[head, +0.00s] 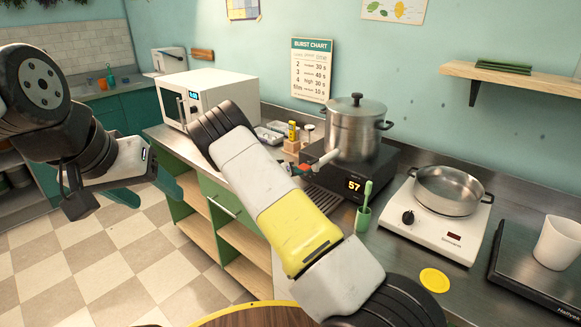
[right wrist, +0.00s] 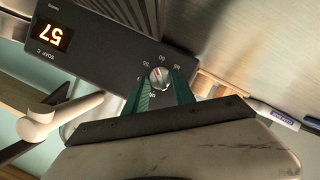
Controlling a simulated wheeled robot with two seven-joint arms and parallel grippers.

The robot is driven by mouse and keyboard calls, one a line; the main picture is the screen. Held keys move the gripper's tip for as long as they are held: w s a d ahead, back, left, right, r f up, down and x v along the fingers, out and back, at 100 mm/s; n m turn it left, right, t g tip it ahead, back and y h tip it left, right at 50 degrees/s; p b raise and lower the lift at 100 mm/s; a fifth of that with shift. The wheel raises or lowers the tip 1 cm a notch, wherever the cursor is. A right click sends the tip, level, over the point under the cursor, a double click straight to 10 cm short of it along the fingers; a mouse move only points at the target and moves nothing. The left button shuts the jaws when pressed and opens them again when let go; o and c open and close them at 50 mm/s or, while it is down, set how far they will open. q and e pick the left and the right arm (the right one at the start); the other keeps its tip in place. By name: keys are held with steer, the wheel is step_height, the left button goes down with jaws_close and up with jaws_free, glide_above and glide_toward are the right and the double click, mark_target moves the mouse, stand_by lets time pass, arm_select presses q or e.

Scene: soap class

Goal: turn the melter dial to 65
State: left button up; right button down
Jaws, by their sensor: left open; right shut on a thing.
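The melter (head: 365,168) is a dark box on the counter with a steel pot (head: 354,128) on top. Its display (head: 354,185) reads 57, and the right wrist view shows the same number on the display (right wrist: 53,37). The melter dial (right wrist: 158,73), a small round knob with a pointer and a printed scale, shows in the right wrist view. My right gripper (right wrist: 160,86) has its green fingers on either side of the dial, shut on it. In the head view my right forearm largely hides that gripper. My left gripper (head: 147,190) is open and empty over the floor at left.
A hot plate (head: 435,228) with a steel pan (head: 448,190) stands right of the melter. A green cup (head: 362,219) with a brush is close in front. A microwave (head: 205,92) stands behind at left. A white spout (right wrist: 62,115) sticks out beside the dial.

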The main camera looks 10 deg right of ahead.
steer(key=m+t+y, duration=0.1)
steer(key=m, duration=0.2)
steer(key=shift+s+d, duration=0.1)
steer(key=shift+s, duration=0.1)
steer(key=m+t+y, duration=0.1)
steer(key=m, duration=0.1)
steer(key=shift+s+m+t, duration=0.1)
steer(key=shift+m+t, duration=0.2)
steer(key=shift+m, duration=0.1)
steer(key=m, duration=0.1)
steer(key=m+t+y, duration=0.1)
steer(key=m, duration=0.1)
steer(key=shift+s+d+f+t, duration=0.1)
steer(key=shift+d+f+t, duration=0.05)
steer(key=shift+t, duration=0.15)
steer(key=shift+m+t, duration=0.6)
steer(key=shift+m, duration=0.6)
steer(key=c, duration=1)
jaws_free()
steer(key=shift+c, duration=0.2)
